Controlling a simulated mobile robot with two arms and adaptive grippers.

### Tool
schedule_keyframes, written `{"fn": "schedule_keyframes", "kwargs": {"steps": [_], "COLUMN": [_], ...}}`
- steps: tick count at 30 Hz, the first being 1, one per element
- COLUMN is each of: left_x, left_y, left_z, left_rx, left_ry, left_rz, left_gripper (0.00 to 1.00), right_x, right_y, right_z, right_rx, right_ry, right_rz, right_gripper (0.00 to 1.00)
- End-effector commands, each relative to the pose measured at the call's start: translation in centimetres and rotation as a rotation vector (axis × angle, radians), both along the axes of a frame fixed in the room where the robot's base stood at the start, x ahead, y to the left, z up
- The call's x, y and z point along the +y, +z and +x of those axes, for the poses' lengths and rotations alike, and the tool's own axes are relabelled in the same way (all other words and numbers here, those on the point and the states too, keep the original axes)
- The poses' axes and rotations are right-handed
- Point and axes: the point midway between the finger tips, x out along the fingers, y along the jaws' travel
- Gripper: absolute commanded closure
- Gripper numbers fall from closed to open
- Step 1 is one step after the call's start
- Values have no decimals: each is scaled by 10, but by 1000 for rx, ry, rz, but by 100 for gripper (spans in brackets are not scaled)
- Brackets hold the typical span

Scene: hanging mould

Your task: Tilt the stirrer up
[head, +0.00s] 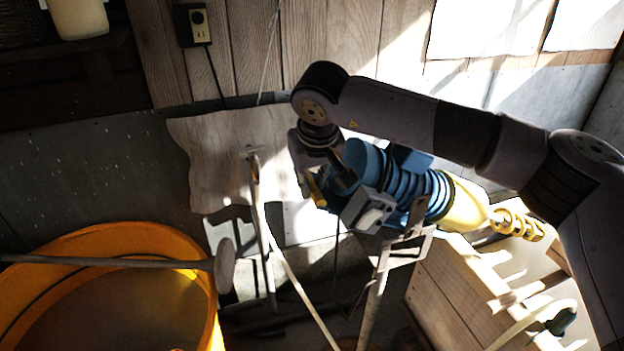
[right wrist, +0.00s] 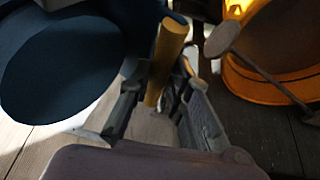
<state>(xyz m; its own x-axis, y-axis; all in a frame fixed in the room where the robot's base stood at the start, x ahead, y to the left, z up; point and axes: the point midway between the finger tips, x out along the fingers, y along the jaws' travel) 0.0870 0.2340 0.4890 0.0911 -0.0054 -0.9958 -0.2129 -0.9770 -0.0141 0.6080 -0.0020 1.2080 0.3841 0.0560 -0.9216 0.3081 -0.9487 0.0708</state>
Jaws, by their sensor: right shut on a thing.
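The stirrer (head: 405,188) has a blue ribbed motor body, a yellow cone (head: 464,205) and a yellow spiral end (head: 520,225). It lies lengthwise across its metal stand (head: 402,255), with the spiral pointing right and slightly down in the head view. My right gripper (head: 318,188) is at the motor end, shut on a yellow handle (head: 314,187). In the right wrist view the handle (right wrist: 166,58) stands between the fingers (right wrist: 160,95), and the dark blue motor end (right wrist: 60,65) is beside it. My arm hides part of the stirrer. My left gripper is not visible.
An orange tub (head: 115,232) stands at the lower left, with a long-handled paddle (head: 225,267) over its rim. A thin pole (head: 257,190) stands between tub and stirrer. A wooden crate (head: 470,290) is below the spiral. A wall outlet (head: 197,22) is behind.

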Motion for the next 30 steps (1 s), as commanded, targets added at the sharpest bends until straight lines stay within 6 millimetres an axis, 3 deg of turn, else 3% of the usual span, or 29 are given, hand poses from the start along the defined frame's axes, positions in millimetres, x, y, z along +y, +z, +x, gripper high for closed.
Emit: {"fn": "schedule_keyframes", "kwargs": {"steps": [11,21,30], "left_x": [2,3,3], "left_y": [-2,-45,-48], "left_z": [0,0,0], "left_rx": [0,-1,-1], "left_ry": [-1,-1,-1], "left_rz": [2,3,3], "left_gripper": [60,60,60], "right_x": [1,25,31], "right_y": [-2,-59,-66], "right_z": [0,-9,-11], "right_rx": [-2,-38,-35], "right_ry": [1,2,5], "right_rz": [-6,-133,-129], "right_gripper": [100,100,100]}}
